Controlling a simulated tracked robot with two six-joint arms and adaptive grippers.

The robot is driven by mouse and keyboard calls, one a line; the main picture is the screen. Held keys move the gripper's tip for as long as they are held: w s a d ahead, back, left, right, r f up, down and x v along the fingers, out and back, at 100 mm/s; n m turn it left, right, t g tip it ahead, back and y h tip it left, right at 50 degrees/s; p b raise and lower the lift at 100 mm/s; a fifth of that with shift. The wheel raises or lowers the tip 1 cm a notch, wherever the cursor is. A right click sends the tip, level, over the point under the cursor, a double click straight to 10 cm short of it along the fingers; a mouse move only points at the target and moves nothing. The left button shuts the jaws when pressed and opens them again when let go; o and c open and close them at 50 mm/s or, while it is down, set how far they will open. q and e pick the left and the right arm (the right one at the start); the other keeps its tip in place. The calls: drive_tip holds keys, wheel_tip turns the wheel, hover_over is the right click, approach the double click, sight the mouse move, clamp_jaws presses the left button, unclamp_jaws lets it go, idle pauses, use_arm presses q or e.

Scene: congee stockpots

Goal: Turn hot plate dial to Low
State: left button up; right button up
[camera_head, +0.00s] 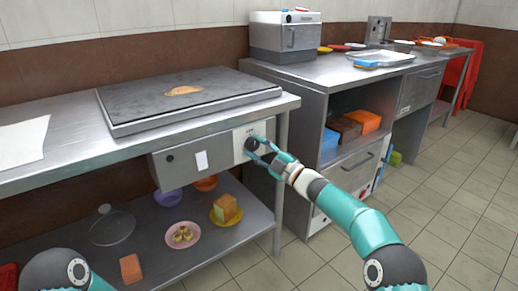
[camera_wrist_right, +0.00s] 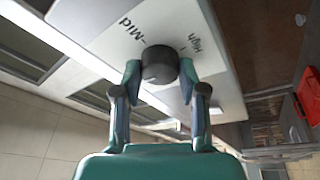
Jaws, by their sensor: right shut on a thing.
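The hot plate (camera_head: 190,97) is a dark flat slab on the steel table, with a piece of food (camera_head: 184,90) on it. Its control panel (camera_head: 238,140) hangs below the table's front edge. The black dial (camera_wrist_right: 159,64) is on the panel, with "Mid" and "High" printed beside it in the right wrist view. My right gripper (camera_head: 259,150) is at the dial, and its two fingers (camera_wrist_right: 160,78) are closed on the dial's sides. The "Low" mark cannot be made out. Of my left arm only a teal link shows at the lower left; its gripper is out of view.
The lower shelf (camera_head: 160,245) holds a glass lid (camera_head: 112,226), a pink plate (camera_head: 182,236) and a yellow plate with food (camera_head: 226,210). The tiled floor at right is clear.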

drive_tip(key=o, duration=1.1)
drive_tip(key=shift+w+d+f, duration=0.15)
drive_tip(key=shift+f, duration=0.3)
drive_tip(key=shift+o, duration=0.2)
drive_tip(key=shift+r, duration=0.25)
drive_tip(key=v, duration=1.2)
drive_tip(key=shift+f, duration=0.1)
